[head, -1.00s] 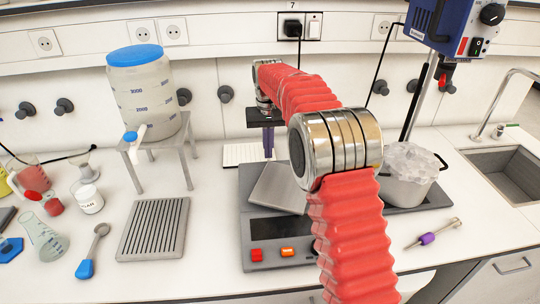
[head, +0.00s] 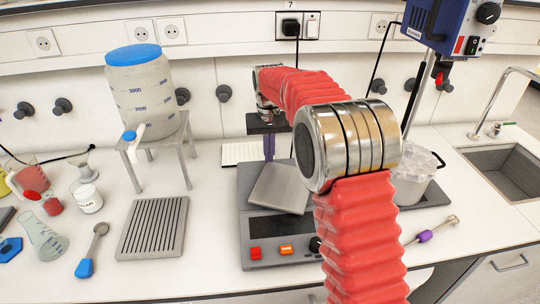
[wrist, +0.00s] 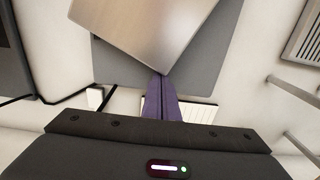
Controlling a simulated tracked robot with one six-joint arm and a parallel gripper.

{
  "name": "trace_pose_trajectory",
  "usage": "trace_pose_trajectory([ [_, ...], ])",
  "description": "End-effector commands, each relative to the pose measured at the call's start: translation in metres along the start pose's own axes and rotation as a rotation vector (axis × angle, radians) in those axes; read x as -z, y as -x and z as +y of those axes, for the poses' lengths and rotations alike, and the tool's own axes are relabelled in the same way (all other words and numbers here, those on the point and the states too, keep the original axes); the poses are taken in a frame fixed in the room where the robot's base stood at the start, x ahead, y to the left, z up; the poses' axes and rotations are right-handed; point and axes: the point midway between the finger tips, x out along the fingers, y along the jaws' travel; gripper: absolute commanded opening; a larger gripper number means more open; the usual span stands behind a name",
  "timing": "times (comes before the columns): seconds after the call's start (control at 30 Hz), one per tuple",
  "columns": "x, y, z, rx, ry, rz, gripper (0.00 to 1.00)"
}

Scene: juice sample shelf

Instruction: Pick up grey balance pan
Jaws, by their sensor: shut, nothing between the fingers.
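The grey balance pan (head: 277,187) is a flat square metal plate, turned askew on top of the dark grey balance (head: 248,226). My arm partly covers its right side in the head view. In the wrist view the pan (wrist: 145,22) fills the top middle, with the balance body (wrist: 205,72) below it. My gripper (head: 269,156) points down behind the pan's far edge. Its purple fingers show shut and empty in the wrist view (wrist: 162,80), with the tips overlapping the pan's near corner in the picture. I cannot tell whether they touch it.
A large blue-capped jar (head: 142,85) stands on a metal stand at left. A slotted grey rack (head: 152,228) lies left of the balance. A pot (head: 415,180) and the blue-headed stirrer (head: 455,25) stand right. A white keypad-like slab (head: 238,153) lies behind.

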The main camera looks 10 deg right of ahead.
Motion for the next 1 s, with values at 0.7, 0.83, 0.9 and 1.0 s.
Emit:
trace_pose_trajectory([
  [0.7, 0.001, -0.001, 0.000, 0.000, 0.001, -0.001, 0.00],
  [0.83, 0.010, -0.001, 0.000, 0.000, 0.001, -0.001, 0.00],
  [0.9, 0.016, -0.002, -0.001, 0.000, 0.001, -0.001, 0.00],
  [1.0, 0.025, -0.002, -0.001, 0.000, 0.001, -0.002, 0.00],
])
